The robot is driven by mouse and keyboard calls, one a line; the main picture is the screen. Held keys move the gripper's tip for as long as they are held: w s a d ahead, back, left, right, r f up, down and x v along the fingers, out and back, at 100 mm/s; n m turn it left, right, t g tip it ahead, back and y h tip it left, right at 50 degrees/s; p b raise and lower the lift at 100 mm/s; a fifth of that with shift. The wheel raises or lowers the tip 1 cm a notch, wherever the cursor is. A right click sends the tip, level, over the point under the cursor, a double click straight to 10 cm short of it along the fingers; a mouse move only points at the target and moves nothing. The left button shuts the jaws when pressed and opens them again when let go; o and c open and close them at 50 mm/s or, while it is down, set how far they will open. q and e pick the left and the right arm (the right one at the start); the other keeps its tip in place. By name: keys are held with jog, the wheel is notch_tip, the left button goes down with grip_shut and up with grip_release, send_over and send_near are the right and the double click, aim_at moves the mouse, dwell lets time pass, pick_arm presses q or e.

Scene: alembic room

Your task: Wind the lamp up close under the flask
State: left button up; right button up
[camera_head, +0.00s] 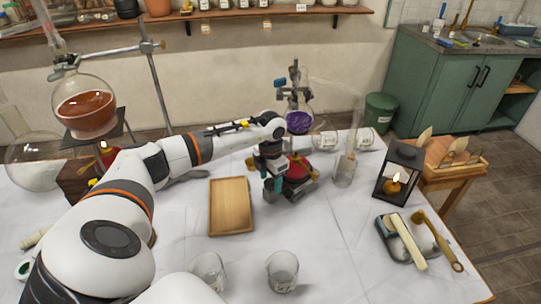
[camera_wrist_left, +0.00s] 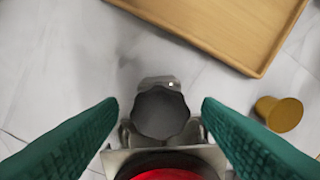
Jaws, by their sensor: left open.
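A round flask of purple liquid (camera_head: 299,122) is held on a stand at the back middle of the table. Below it is a red lamp (camera_head: 297,168) on a low metal support, partly hidden by my left arm. The wrist view shows part of the red lamp body (camera_wrist_left: 170,174) at the bottom edge. A dark fluted knob (camera_wrist_left: 160,113) sticks out in front of the support. My left gripper (camera_head: 274,192) is at the support's near side, open. Its green fingers (camera_wrist_left: 160,112) stand on either side of the knob with gaps. My right gripper is not in view.
A wooden tray (camera_head: 231,207) lies just left of the gripper. Two glass beakers (camera_head: 282,270) stand in front. A glass cylinder (camera_head: 345,170) and a black lantern (camera_head: 398,173) are to the right. A flask of orange-red liquid (camera_head: 86,110) stands at left.

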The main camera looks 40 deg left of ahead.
pick_arm(q)
jog(key=shift+f, duration=0.1)
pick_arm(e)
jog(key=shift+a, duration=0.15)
pick_arm(q)
jog(key=c, duration=1)
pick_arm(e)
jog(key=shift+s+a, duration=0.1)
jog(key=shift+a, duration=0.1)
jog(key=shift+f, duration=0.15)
pick_arm(q)
jog(key=m+b, duration=0.2)
jog(key=m, duration=0.1)
jog(key=shift+m, duration=0.3)
jog(key=m+b, duration=0.2)
jog(key=m, duration=0.2)
jog(key=shift+m, duration=0.3)
jog(key=m+b, duration=0.2)
jog(key=m, duration=0.3)
jog(key=m+b, duration=0.1)
jog(key=m, duration=0.4)
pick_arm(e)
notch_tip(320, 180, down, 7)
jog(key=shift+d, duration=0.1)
